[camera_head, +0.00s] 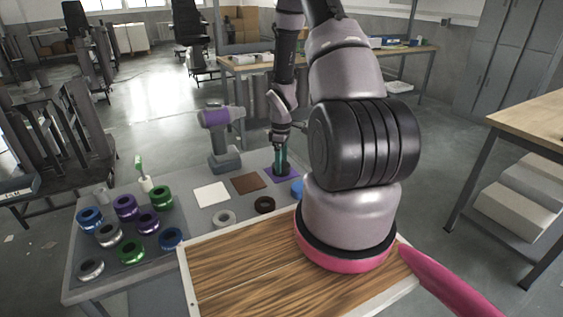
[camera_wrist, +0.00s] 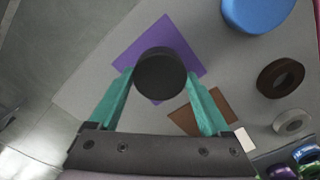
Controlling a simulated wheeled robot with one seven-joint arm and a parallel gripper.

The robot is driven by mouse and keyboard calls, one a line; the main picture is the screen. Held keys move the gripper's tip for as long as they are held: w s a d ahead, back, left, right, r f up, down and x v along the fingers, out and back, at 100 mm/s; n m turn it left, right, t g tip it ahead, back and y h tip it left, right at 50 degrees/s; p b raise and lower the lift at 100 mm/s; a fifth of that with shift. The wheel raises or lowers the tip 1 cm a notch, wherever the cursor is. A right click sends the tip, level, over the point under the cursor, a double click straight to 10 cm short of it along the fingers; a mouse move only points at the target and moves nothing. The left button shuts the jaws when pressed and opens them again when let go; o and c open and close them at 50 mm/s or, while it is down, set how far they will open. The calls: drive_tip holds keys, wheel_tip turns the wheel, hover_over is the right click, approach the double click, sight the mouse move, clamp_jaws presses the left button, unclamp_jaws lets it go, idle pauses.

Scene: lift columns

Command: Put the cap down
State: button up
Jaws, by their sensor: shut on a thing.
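The cap (camera_wrist: 160,74) is a black round piece seen from above in the wrist view. My gripper (camera_wrist: 159,76) has its two teal fingers closed on opposite sides of it. The cap is over the purple square (camera_wrist: 143,36), whose corners show around it. In the head view my gripper (camera_head: 281,161) points down at the purple square (camera_head: 292,174) near the far edge of the table. I cannot tell whether the cap touches the square or is slightly above it.
A brown square (camera_head: 249,184) and a white square (camera_head: 211,194) lie left of the purple one. A blue round piece (camera_wrist: 256,12), a dark brown ring (camera_head: 265,205) and a grey ring (camera_head: 224,219) are nearby. A power drill (camera_head: 221,135) stands behind; several coloured rings are at left.

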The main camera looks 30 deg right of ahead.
drive_tip(key=o, duration=1.4)
drive_tip(key=shift+f, duration=0.1)
drive_tip(key=shift+c, duration=0.2)
wheel_tip(320, 180, up, 23)
drive_tip(key=a+m+t, duration=0.2)
drive_tip(key=m, duration=0.1)
drive_tip(key=s+a+r+m+t, duration=0.1)
drive_tip(key=s+a+r+m, duration=0.2)
drive_tip(key=s+r, duration=0.3)
drive_tip(key=s+a+r+m+t+y, duration=0.1)
drive_tip(key=s+a+r+m+t, duration=0.1)
drive_tip(key=s+a+r+m, duration=0.2)
drive_tip(key=s+a+r+m+t+y, duration=0.1)
drive_tip(key=s+a+r+m+t, duration=0.1)
drive_tip(key=s+r, duration=0.7)
wheel_tip(320, 180, up, 4)
drive_tip(key=shift+s+a+f+m, duration=0.1)
drive_tip(key=shift+s+a+m, duration=0.25)
drive_tip(key=shift+a+m, duration=0.65)
drive_tip(key=shift+a, duration=0.15)
